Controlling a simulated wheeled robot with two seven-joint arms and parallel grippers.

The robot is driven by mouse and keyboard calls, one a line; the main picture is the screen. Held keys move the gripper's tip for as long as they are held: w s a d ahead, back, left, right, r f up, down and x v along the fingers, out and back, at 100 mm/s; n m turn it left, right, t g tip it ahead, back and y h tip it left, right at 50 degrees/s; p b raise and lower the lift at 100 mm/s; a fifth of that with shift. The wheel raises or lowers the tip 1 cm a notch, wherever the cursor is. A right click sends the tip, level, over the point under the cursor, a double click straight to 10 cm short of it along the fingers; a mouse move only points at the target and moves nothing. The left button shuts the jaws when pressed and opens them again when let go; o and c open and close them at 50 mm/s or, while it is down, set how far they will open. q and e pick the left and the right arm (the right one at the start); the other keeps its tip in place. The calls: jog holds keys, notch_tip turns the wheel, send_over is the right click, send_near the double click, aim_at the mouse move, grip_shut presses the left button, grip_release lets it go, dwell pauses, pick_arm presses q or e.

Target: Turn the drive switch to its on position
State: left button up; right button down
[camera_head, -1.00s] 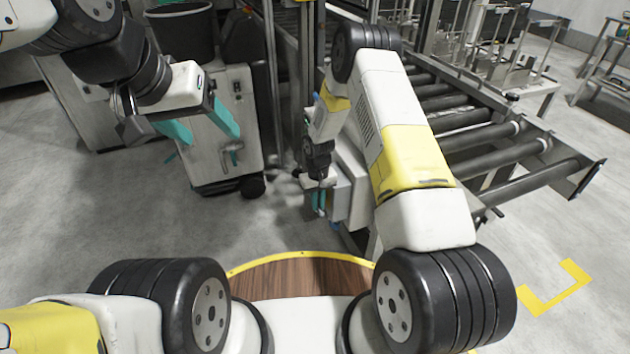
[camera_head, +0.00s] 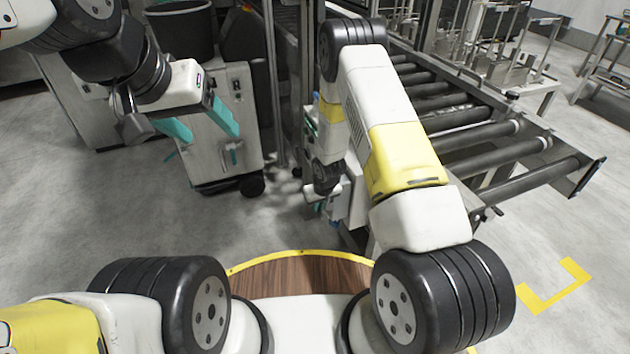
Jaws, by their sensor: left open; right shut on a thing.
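My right gripper (camera_head: 322,208) is low at the side of a grey control box (camera_head: 349,207) beside the roller conveyor. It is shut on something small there. The drive switch cannot be made out; my gripper and wrist hide that spot. My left gripper (camera_head: 204,128) is open and empty at the upper left, its teal fingers spread in front of a white wheeled cabinet.
The roller conveyor (camera_head: 478,141) runs along the right behind my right arm. Grey floor between the cabinet and the control box is clear.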

jog(key=shift+s+f+t+y, duration=0.15)
jog(key=shift+f+t+y, duration=0.15)
jog(key=shift+f+t, duration=0.65)
jog(key=shift+t, duration=0.55)
pick_arm(q)
jog(key=shift+c, duration=0.5)
